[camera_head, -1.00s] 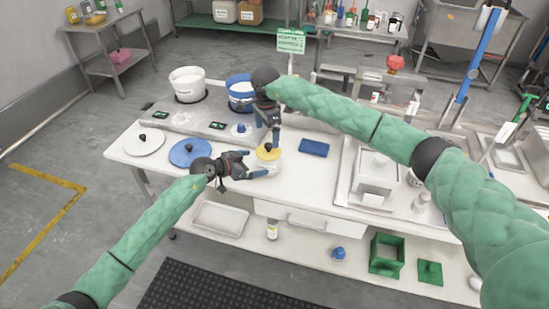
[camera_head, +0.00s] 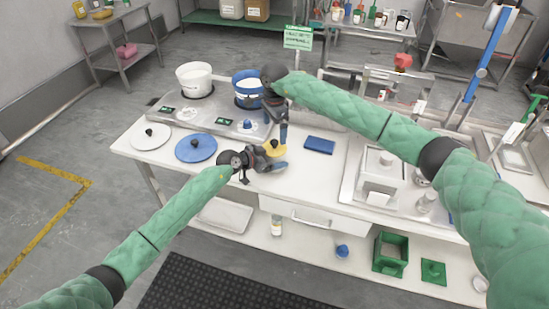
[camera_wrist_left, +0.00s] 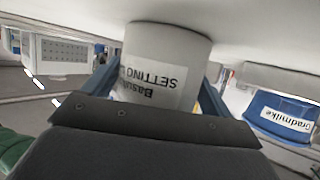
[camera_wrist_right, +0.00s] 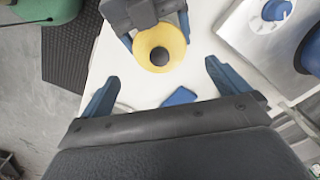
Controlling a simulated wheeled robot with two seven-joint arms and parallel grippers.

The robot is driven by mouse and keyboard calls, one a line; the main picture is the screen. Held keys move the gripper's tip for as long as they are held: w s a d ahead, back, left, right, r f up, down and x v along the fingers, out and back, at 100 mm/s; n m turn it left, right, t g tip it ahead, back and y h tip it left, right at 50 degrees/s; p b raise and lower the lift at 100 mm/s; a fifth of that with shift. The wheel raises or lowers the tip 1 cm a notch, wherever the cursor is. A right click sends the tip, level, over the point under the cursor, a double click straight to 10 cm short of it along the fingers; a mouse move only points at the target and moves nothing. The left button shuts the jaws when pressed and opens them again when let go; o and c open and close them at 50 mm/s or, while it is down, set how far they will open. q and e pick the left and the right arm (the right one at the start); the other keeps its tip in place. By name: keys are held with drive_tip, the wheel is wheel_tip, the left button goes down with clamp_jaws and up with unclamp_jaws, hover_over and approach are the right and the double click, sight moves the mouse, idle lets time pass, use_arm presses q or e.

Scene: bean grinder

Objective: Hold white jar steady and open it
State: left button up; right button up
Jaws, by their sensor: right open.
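The white jar (camera_wrist_left: 165,65) with a printed label stands on the bench between the fingers of my left gripper (camera_wrist_left: 160,95). Its yellow lid (camera_wrist_right: 160,45) with a dark knob is on top; the lid also shows in the head view (camera_head: 273,149). My left gripper (camera_head: 280,158) comes in from the left with one finger on each side of the jar; I cannot tell whether both fingers press on it. My right gripper (camera_head: 276,127) points down, open and empty, above and behind the jar. In the right wrist view the lid lies beyond the open fingers (camera_wrist_right: 161,74).
A blue flat lid (camera_head: 196,149) and a white flat lid (camera_head: 151,137) lie to the left. A white pot (camera_head: 194,80) and a blue pot (camera_head: 246,92) stand behind. A dark blue pad (camera_head: 320,145) lies right of the jar, with clear bench around it.

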sight(274, 141)
use_arm(q)
drive_tip(key=c, duration=0.9)
use_arm(e)
wheel_tip(274, 141, up, 5)
drive_tip(key=w, duration=0.1)
drive_tip(key=f+m, duration=0.1)
drive_tip(key=f, duration=0.3)
drive_tip(key=f+m, duration=0.2)
drive_tip(key=f, duration=0.2)
drive_tip(key=s+f+m, duration=0.1)
drive_tip(key=f, duration=0.3)
drive_tip(key=shift+m, duration=0.3)
